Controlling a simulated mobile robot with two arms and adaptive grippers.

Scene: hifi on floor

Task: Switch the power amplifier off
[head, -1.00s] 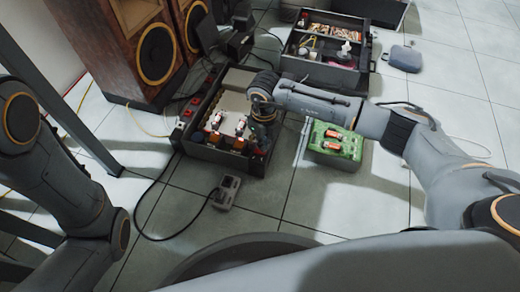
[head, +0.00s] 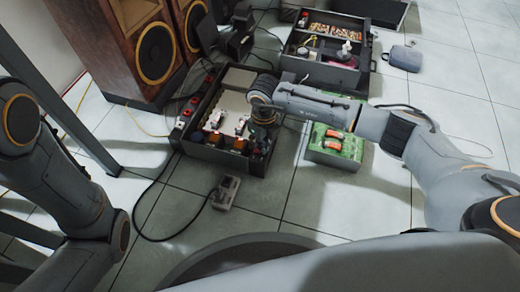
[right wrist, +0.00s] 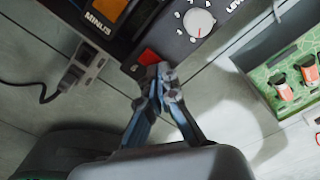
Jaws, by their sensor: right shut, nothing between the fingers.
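The power amplifier (head: 212,153) is a dark box on the floor with tubes and pale blocks on top. In the right wrist view its dark panel (right wrist: 172,47) carries a white knob (right wrist: 199,23), an orange-lit window (right wrist: 106,8) and a red switch (right wrist: 148,57) near the panel's edge. My right gripper (right wrist: 166,76) is shut and empty, its fingertips right beside the red switch and partly over its lower corner. I cannot tell whether they touch. In the head view my right gripper (head: 262,134) is over the amplifier's front right corner. My left gripper is out of view.
A green box (head: 338,148) with red parts stands right of the amplifier. A grey socket block (head: 226,191) with a cable lies in front. Wooden speakers (head: 125,48) stand behind left, an open toolbox (head: 318,72) behind right. The floor at right is mostly clear.

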